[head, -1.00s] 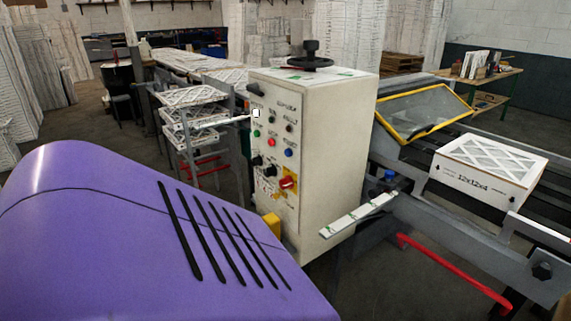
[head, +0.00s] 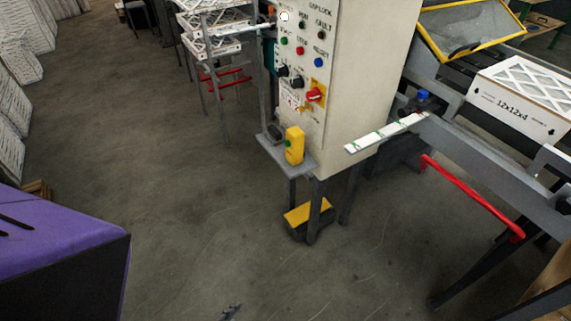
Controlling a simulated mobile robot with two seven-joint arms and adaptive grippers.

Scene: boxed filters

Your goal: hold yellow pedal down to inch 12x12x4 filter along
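The yellow pedal (head: 308,213) sits on the floor in a dark housing, under the control cabinet's legs. Nothing is seen touching it. The white boxed filter marked 12x12x4 (head: 522,97) lies on the machine line at the right, with its lattice face up. Neither gripper can be made out. A small dark piece shows at the bottom edge, too little of it to tell what it is.
The cream control cabinet (head: 340,90) stands above the pedal. A yellow box (head: 294,145) sits on its small shelf. A red bar (head: 470,198) juts out at the right. A purple housing (head: 60,260) fills the lower left. The floor before the pedal is clear.

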